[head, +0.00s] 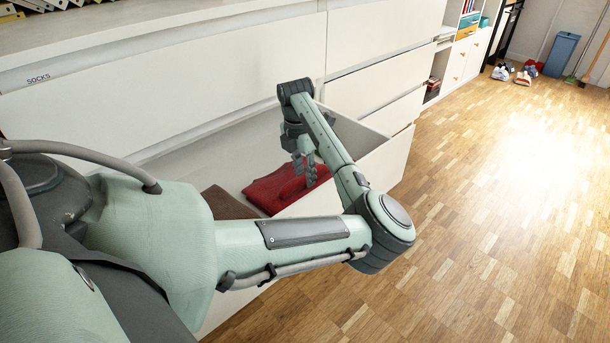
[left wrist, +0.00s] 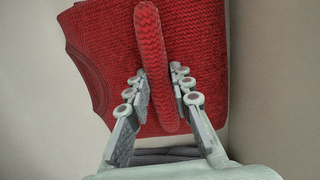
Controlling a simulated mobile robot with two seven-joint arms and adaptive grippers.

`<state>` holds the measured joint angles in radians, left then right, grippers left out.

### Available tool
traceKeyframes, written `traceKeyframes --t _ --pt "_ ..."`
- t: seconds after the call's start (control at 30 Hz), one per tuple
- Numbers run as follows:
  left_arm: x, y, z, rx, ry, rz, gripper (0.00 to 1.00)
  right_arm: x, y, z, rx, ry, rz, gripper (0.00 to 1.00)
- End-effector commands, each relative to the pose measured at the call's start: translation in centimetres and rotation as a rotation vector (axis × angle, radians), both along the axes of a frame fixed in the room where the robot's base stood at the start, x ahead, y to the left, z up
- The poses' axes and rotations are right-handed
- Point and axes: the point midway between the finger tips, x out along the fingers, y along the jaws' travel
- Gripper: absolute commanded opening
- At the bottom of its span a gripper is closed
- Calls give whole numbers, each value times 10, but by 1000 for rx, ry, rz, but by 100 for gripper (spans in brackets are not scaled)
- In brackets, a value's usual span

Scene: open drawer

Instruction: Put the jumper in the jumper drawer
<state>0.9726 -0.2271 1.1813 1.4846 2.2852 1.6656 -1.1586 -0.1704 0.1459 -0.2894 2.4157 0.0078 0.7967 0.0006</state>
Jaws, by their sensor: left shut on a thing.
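A red knitted jumper (head: 285,187), folded, lies inside an open white drawer (head: 378,160) in the head view. In the left wrist view the jumper (left wrist: 210,45) fills the upper middle, with a raised fold of it (left wrist: 152,70) between the fingers. My left gripper (head: 304,175) reaches down into the drawer from above and is shut on this fold; its fingers also show in the left wrist view (left wrist: 160,92). A brown folded cloth (head: 229,203) lies to the left of the jumper in the drawer. My right gripper is in neither view.
The white cabinet has a closed drawer labelled SOCKS (head: 38,78) above the open one. My left arm hides part of the open drawer. The wooden floor (head: 470,200) to the right is clear, with shoes (head: 525,73) and a blue bin (head: 561,54) far back.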

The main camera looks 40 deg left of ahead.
Motion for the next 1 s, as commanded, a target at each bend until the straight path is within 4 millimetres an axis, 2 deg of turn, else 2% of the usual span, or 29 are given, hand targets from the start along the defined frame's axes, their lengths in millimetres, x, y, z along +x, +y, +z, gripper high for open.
traceKeyframes --t 0.23,0.27,0.4,0.77,0.87,1.0 --pt "0 0 -2 1 -2 0 0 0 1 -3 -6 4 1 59" --pt "0 0 -2 0 0 0 24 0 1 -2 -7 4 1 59" --pt "0 0 -2 0 0 0 41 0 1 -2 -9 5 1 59" --pt "0 0 4 0 0 0 42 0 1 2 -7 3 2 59" --pt "-1 0 16 1 -2 0 42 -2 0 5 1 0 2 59" --pt "-4 0 45 1 -3 1 42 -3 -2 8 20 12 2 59"
